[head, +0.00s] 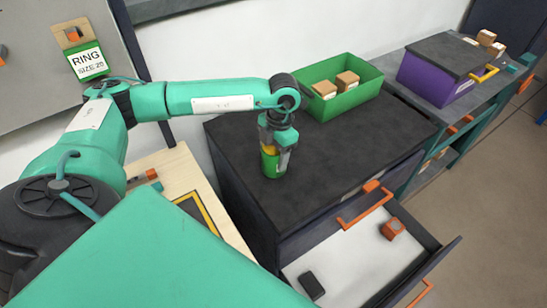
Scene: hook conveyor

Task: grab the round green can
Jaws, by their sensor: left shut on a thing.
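The round green can (270,166) is upright at the left part of the dark cabinet top (350,150). A bit of yellow shows at its top. My left gripper (278,150) comes down over it from above and is shut on it, with a grey finger along its right side. I cannot tell whether the can's base touches the cabinet top. My right gripper is not in view.
A green bin (345,105) with small cardboard boxes stands at the back of the cabinet top. An open drawer (345,260) below holds an orange block (392,228) and a dark block (312,286). A purple box (432,88) stands at right.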

